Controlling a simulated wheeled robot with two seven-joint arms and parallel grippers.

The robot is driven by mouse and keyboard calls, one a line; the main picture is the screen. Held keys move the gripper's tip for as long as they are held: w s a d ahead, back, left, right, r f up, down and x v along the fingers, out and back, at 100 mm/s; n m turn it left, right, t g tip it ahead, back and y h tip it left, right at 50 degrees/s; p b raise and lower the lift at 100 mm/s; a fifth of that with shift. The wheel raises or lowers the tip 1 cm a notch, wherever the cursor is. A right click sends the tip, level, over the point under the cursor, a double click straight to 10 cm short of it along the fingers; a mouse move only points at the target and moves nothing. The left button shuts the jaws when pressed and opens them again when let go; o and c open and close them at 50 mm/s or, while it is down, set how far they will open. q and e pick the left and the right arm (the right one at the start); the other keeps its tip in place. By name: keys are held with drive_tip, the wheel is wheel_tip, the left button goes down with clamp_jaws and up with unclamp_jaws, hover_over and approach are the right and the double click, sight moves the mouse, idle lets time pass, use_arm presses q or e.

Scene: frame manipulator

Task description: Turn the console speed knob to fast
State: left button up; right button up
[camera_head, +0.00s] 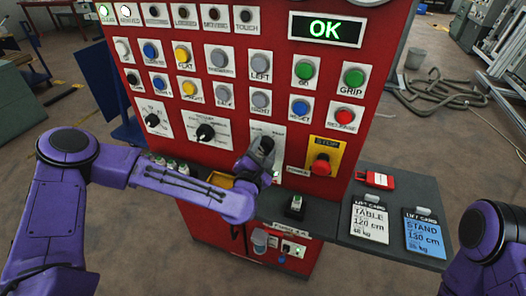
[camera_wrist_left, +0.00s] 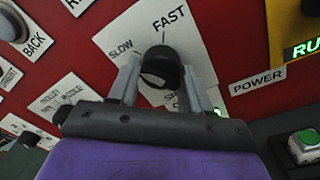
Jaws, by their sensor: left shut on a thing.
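The red console (camera_head: 265,60) stands in front of me. The black speed knob (camera_wrist_left: 160,66) sits on a white plate (camera_wrist_left: 135,28) marked SLOW at left and FAST at upper right. My left gripper (camera_head: 262,158) reaches this plate from the left in the head view. In the left wrist view its two grey fingers are shut on the knob, one on each side. I cannot tell clearly where the knob's pointer aims. The lower part of the plate is hidden behind my gripper. Of my right arm (camera_head: 490,240) only purple links show, at the lower right.
A red stop button (camera_head: 320,164) on a yellow plate is close right of the knob. Coloured push buttons fill the panel above. A green-lit display (camera_head: 325,29) reads OK. A side shelf (camera_head: 385,195) holds two lift cards and a red item. A green button (camera_wrist_left: 306,138) is lower right.

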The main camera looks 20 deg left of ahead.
use_arm(q)
drive_tip(key=m+b, duration=0.1)
drive_tip(key=m, duration=0.2)
drive_tip(key=shift+f, duration=0.15)
drive_tip(key=m+b, duration=0.1)
drive_tip(key=m, duration=0.2)
drive_tip(key=shift+m, duration=0.3)
drive_tip(key=m+b, duration=0.1)
drive_tip(key=m, duration=0.3)
drive_tip(key=shift+s+b, duration=0.1)
drive_tip(key=shift+b, duration=0.2)
drive_tip(key=shift+m+h, duration=0.4)
drive_tip(key=shift+m, duration=1.1)
drive_tip(key=o, duration=0.9)
drive_tip(key=shift+o, duration=0.6)
drive_tip(key=shift+t, duration=0.3)
